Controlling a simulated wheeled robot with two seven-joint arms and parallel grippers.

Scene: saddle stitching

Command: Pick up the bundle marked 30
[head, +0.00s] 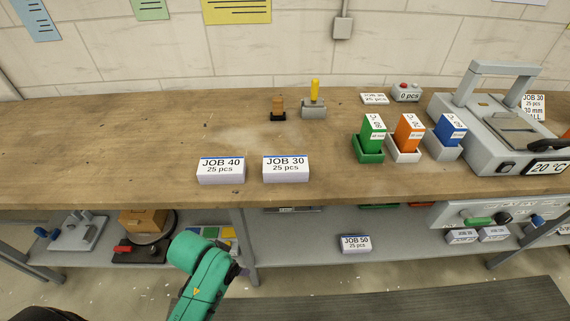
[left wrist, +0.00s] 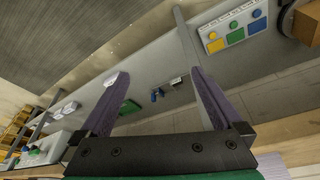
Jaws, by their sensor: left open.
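The bundle marked JOB 30, 25 pcs (head: 286,170) is a white block with a blue top edge, lying on the wooden bench (head: 180,125) near its front edge. A similar bundle marked JOB 40 (head: 221,171) lies just to its left, with a small gap. My green arm (head: 205,275) is low in front of the bench, below the bundles; its gripper is not clear in the head view. In the left wrist view my left gripper (left wrist: 158,95) is open, with nothing between its two fingers. My right gripper is not in view.
Green (head: 370,152), orange (head: 405,152) and blue (head: 446,148) holders stand right of the bundles, beside a grey machine (head: 490,135). A JOB 50 bundle (head: 354,243) lies on the lower shelf (head: 300,245). A yellow-handled tool (head: 314,100) stands behind. Bench left is clear.

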